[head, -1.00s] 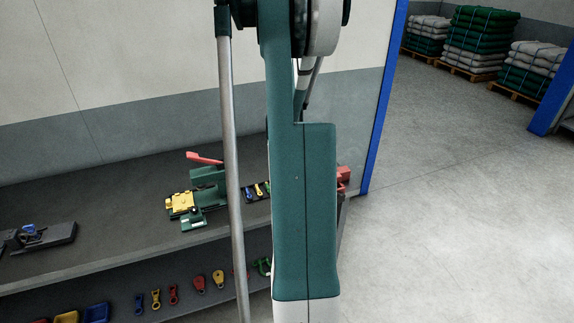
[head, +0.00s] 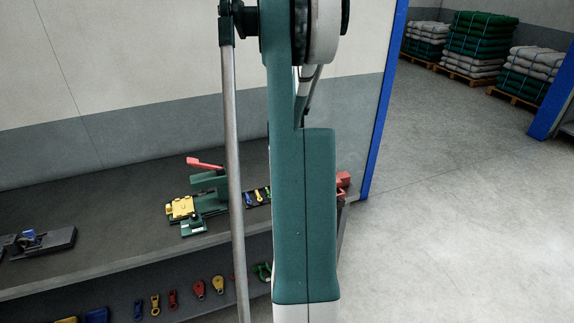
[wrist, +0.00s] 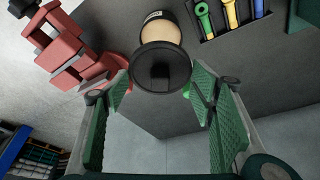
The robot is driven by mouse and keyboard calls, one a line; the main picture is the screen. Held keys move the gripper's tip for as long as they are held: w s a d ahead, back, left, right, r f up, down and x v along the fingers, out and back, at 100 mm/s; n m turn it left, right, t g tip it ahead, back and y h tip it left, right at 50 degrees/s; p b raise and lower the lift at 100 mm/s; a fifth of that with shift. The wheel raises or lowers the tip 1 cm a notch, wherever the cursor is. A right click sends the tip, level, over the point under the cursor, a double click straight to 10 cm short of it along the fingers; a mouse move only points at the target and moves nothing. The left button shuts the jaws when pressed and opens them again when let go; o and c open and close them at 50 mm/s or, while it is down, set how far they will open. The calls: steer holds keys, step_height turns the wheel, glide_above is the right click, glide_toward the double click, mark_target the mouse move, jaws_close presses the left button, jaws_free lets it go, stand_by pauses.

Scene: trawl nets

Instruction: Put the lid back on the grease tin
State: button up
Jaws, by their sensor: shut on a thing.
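The lid (wrist: 160,68) is a dark round disc in the wrist view, held between the fingertips of my gripper (wrist: 160,82). My gripper's green ribbed pads stand on either side of it, shut on it. The grease tin (wrist: 166,28) shows a tan round face just beyond the lid, on the dark bench top. The lid overlaps part of the tin in the picture, and I cannot tell whether they touch. In the head view my own arm hides the tin, the lid and the gripper.
A red clamp-like object (wrist: 75,50) lies left of the tin in the wrist view. A dark tray (wrist: 228,20) with coloured tools is at the right. In the head view a green and yellow device (head: 182,207) stands on the bench (head: 120,235).

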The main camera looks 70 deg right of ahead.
steer(key=shift+d+f+y+p, duration=0.15)
steer(key=shift+f+y+p, duration=0.2)
steer(key=shift+f, duration=0.55)
steer(key=shift+f, duration=0.15)
steer(key=shift+f+b, duration=0.55)
steer(key=shift+f, duration=1.2)
steer(key=shift+f+b, duration=0.95)
steer(key=shift+f, duration=0.35)
steer(key=shift+f+b, duration=0.2)
steer(key=shift+b, duration=0.85)
stand_by(1.3)
stand_by(0.5)
steer(key=o, duration=1)
steer(key=shift+o, duration=0.4)
